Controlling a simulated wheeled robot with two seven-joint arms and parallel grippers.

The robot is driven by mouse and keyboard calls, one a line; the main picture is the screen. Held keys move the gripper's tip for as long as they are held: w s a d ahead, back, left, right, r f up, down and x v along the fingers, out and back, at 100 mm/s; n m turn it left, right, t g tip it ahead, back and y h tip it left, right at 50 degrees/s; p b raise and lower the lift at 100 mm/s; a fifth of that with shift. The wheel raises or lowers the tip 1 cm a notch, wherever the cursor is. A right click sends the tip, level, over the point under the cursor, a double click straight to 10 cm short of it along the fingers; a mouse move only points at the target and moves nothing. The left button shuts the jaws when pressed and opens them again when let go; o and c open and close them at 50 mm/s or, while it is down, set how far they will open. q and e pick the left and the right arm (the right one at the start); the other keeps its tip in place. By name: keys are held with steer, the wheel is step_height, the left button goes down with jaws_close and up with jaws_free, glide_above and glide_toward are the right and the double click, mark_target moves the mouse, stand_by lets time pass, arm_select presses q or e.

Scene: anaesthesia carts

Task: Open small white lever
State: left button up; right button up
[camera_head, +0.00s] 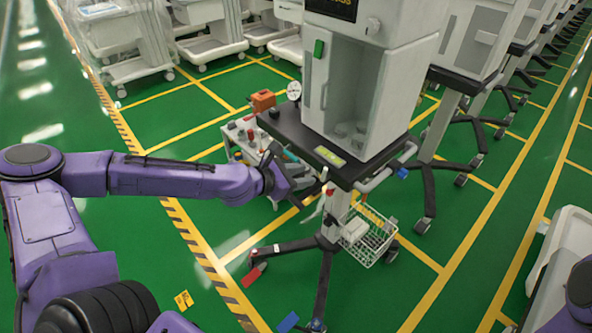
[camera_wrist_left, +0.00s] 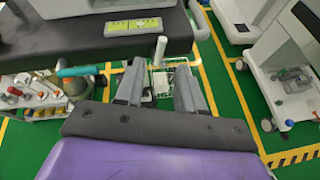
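The small white lever (camera_head: 314,208) hangs below the front edge of the dark cart top (camera_head: 283,128). In the left wrist view the lever (camera_wrist_left: 161,50) shows as a pale bar between the tips of my left gripper (camera_wrist_left: 160,68). The two grey fingers are spread apart, with a gap on both sides of the lever. In the head view my left gripper (camera_head: 300,183) is at the cart's front edge, close to the lever; its fingers are partly hidden. I cannot tell any contact. My right gripper is not in view.
A wire basket (camera_head: 368,236) hangs below the cart top, beside the column. A grey handle rail (camera_head: 385,172) runs along the right edge. A side shelf (camera_head: 243,135) holds several small items. The wheeled legs (camera_head: 322,285) spread on green floor. More carts stand behind.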

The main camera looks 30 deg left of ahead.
arm_select(q)
steer(key=p+v, duration=0.2)
steer(key=v, duration=0.1)
steer(key=shift+s+r, duration=0.15)
steer(key=shift+s, duration=0.05)
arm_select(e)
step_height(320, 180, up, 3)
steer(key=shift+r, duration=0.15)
